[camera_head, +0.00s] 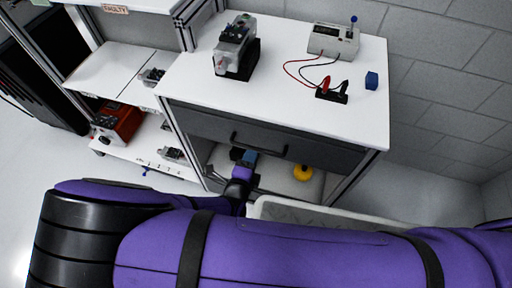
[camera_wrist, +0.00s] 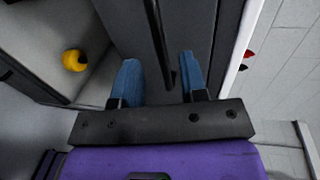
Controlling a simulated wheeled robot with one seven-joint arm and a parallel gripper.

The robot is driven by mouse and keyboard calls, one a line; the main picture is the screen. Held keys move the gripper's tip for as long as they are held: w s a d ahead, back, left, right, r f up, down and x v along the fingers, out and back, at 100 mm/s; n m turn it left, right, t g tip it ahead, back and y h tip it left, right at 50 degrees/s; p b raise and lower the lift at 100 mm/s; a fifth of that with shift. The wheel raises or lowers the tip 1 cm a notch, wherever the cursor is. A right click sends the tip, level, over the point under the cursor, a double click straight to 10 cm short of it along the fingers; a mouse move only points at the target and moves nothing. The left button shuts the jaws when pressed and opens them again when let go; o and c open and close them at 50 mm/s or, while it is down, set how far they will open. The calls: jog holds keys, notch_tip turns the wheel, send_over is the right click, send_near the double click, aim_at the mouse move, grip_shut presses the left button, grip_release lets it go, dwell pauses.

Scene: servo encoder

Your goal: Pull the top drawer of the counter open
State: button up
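The counter (camera_head: 225,95) has a white top and a dark grey top drawer (camera_head: 200,123), whose front looks flush below the top. A black bar handle (camera_head: 262,147) runs across the drawer front. My gripper (camera_head: 243,155) is at the handle's left half, in front of the drawer. In the wrist view my gripper (camera_wrist: 158,64) is open, its two blue fingers apart. The handle (camera_wrist: 157,35) runs between the finger lines, nearer the right finger, with gaps on both sides. The drawer front (camera_wrist: 185,25) lies behind it. Whether the fingertips reach past the bar is unclear.
A yellow round object (camera_head: 303,172) sits on the shelf under the drawer. On the top are a clamp-like device (camera_head: 236,47), a meter box (camera_head: 334,40) with leads and a blue cube (camera_head: 371,80). A shelf unit (camera_head: 110,72) stands left.

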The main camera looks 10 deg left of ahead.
aim_at(255, 148)
jog(key=x, duration=0.5)
jog(key=shift+w, duration=0.4)
grip_shut()
